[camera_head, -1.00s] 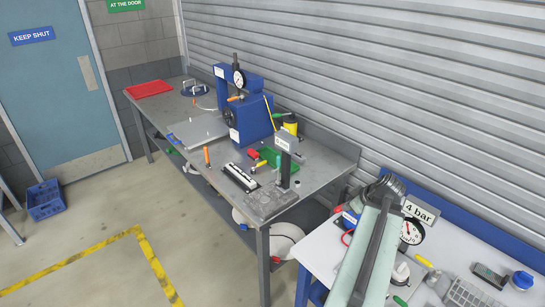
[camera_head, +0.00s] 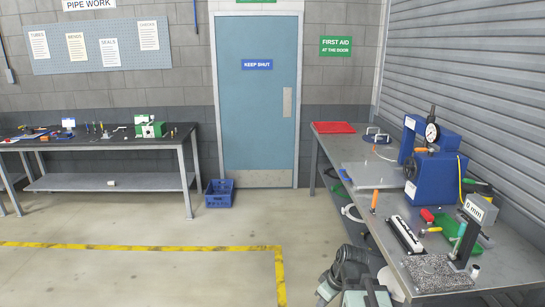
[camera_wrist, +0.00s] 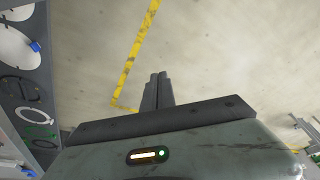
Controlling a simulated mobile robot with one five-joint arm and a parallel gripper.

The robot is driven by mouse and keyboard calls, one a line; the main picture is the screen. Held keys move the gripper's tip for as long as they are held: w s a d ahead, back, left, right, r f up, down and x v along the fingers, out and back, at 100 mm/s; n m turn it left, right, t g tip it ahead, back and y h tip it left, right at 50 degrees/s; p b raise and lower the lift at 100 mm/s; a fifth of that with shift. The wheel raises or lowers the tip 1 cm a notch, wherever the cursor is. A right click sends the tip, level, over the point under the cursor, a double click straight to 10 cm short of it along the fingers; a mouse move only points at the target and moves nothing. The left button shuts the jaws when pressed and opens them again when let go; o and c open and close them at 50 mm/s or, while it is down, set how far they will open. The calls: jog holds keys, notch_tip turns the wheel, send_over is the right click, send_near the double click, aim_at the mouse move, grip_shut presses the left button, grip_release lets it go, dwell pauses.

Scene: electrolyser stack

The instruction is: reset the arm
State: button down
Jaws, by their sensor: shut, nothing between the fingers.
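My arm shows at the bottom of the head view, right of centre, folded low in front of the right-hand bench. Its fingers are not clear there. In the wrist view my gripper (camera_wrist: 160,78) points out over the bare floor. Its two dark fingers lie side by side, shut, with nothing between them. The grey-green gripper body fills the bottom of that view.
The right-hand bench (camera_head: 340,146) carries a blue press (camera_head: 432,180), a red tray (camera_head: 333,128) and a dial stand (camera_head: 463,240). A blue crate (camera_head: 220,193) stands by the door (camera_head: 257,95). Another bench (camera_head: 95,142) is at left. The floor between is free, with a yellow line (camera_head: 140,247).

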jog(key=shift+s+a+f+m+g+h, duration=0.1)
jog(key=shift+s+f+m+g+h, duration=0.3)
jog(key=shift+s+m, duration=0.7)
jog(key=shift+s+a+f+m+g+h, duration=0.1)
jog(key=shift+s+f+m+g+h, duration=0.35)
jog(key=shift+m, duration=1.25)
jog(key=shift+s+a+f+m+g+h, duration=0.1)
jog(key=shift+s+f+m+g+h, duration=0.2)
jog(key=shift+s+m, duration=0.85)
jog(key=shift+w+m, duration=0.25)
jog(key=shift+w, duration=0.05)
jog(key=shift+d, duration=0.1)
